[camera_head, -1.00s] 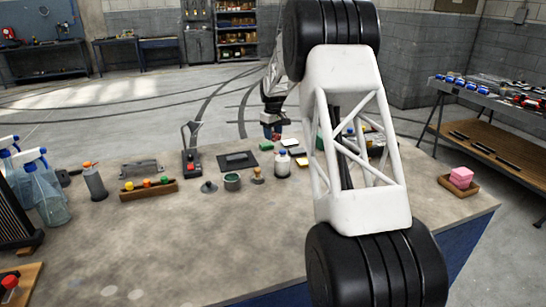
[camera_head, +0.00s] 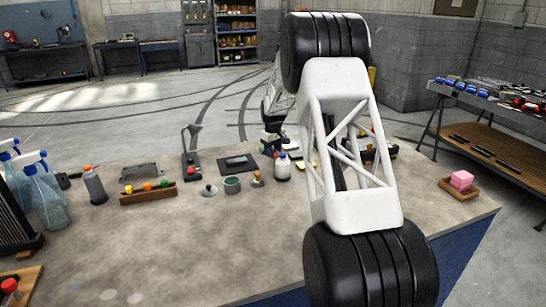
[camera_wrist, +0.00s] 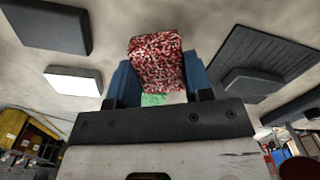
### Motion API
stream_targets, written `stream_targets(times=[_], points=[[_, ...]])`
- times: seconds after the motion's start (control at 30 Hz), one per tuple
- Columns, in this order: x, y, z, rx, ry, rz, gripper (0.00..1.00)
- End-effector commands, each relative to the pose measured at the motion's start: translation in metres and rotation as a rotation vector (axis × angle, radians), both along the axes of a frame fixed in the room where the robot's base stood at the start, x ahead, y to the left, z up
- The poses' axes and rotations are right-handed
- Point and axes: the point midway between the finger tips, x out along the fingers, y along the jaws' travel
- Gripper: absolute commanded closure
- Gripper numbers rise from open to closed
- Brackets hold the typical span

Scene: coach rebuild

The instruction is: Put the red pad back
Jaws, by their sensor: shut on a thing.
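The red pad (camera_wrist: 156,63), speckled red and white, is gripped between the blue fingers of my gripper (camera_wrist: 157,80) in the wrist view. In the head view my gripper (camera_head: 271,142) is small and low at the far side of the bench, partly hidden by my own arm; the pad is hard to make out there. A green patch (camera_wrist: 154,99) shows just below the pad in the wrist view. A dark tray (camera_wrist: 262,60) with a black pad (camera_wrist: 252,84) on it lies to the right; it also shows in the head view (camera_head: 225,168).
A white pad (camera_wrist: 73,82) and a dark block (camera_wrist: 47,25) lie left of the gripper in the wrist view. A white bottle (camera_head: 282,167), a green tin (camera_head: 232,185) and a lever fixture (camera_head: 191,165) stand close by. The front of the bench (camera_head: 190,245) is clear.

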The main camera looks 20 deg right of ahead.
Motion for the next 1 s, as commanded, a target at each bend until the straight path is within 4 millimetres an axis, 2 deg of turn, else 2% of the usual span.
stream_targets(times=[0.1, 0.23, 0.73, 0.77, 0.9, 1.0], points=[[0.000, 0.000, -0.015, 0.001, 0.001, 0.000, 0.79], [0.000, 0.000, -0.025, 0.000, 0.001, 0.000, 0.79], [0.000, 0.000, -0.031, 0.000, 0.000, 0.000, 0.79], [0.000, 0.000, -0.031, 0.000, 0.000, 0.000, 0.51], [0.000, 0.000, -0.031, 0.000, 0.000, 0.000, 0.29], [0.000, 0.000, -0.031, 0.000, 0.000, 0.000, 0.28]])
